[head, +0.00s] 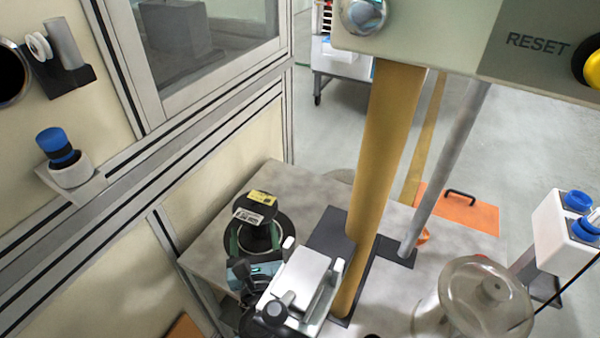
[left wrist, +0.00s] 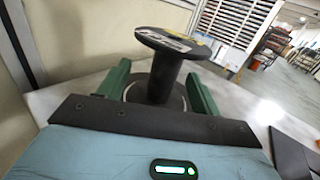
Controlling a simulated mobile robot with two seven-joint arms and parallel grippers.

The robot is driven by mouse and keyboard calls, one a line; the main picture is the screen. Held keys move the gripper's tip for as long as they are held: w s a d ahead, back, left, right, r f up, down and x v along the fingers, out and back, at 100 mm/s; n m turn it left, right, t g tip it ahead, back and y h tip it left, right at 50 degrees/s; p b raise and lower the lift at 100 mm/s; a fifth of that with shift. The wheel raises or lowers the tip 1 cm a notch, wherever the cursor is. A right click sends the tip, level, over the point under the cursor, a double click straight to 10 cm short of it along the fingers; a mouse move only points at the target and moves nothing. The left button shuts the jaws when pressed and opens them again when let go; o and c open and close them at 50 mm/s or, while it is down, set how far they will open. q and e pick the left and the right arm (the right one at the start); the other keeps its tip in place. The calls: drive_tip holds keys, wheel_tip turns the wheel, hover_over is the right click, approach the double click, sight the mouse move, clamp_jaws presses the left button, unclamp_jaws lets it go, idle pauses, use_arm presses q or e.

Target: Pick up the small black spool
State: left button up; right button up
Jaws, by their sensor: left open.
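The small black spool (head: 262,201) stands upright on the grey table, with yellow and white labels on its top flange. In the left wrist view the spool (left wrist: 166,72) shows its narrow core between a wide top flange and a lower flange. My left gripper (head: 254,240) is open, its green fingers on either side of the spool's core, below the top flange. In the left wrist view the left gripper (left wrist: 156,72) has a finger on each side of the core, with gaps visible. My right gripper is not in view.
A clear round cover (head: 470,300) is at the lower right. The cabinet wall (head: 190,150) is at the left.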

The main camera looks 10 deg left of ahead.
use_arm(q)
drive_tip(key=shift+p+x, duration=0.3)
drive_tip(key=shift+x, duration=2.35)
drive_tip(key=shift+f, duration=0.15)
drive_tip(key=shift+c, duration=0.3)
